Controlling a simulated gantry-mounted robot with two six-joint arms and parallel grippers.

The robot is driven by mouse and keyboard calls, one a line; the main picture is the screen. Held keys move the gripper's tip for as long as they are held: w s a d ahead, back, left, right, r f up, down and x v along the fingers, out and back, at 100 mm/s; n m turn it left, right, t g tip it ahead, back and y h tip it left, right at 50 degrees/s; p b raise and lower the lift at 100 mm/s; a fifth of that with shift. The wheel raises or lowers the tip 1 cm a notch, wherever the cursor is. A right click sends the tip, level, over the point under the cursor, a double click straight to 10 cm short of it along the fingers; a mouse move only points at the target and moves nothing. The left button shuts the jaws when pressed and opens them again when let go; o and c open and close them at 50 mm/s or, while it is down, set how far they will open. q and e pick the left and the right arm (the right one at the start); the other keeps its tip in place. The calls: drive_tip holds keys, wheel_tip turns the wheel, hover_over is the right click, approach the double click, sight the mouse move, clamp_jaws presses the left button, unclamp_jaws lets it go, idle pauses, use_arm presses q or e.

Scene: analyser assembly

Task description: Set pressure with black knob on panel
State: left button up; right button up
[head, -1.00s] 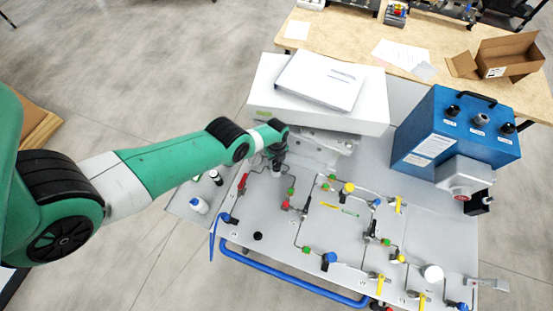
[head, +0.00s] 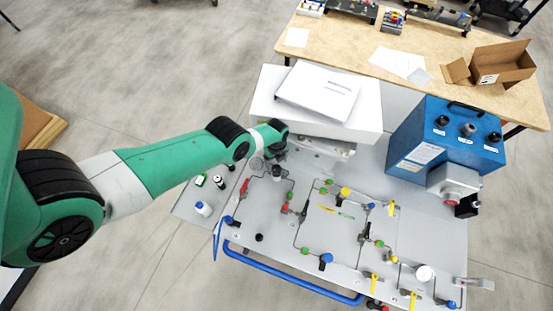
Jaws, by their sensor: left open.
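The sloped grey panel (head: 330,236) carries thin tubing, coloured valves and fittings. A black knob (head: 277,171) stands near its upper left, beside a round gauge (head: 257,163). A second small black round piece (head: 259,238) sits lower on the panel. My left gripper (head: 276,157) is open, just above and behind the upper black knob in the picture. Its fingers are small and partly hidden by the wrist, and I cannot tell whether they touch the knob. My right gripper is not in view.
A white box (head: 262,112) with a white binder (head: 318,89) stands behind the panel. A blue box (head: 432,150) with black knobs stands at right. Small bottles (head: 203,208) stand on the left side shelf. A blue rail (head: 290,278) runs along the front.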

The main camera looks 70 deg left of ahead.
sight(277, 169)
use_arm(q)
wheel_tip(277, 169, up, 6)
drive_tip(key=p, duration=0.4)
drive_tip(key=shift+f, duration=0.1)
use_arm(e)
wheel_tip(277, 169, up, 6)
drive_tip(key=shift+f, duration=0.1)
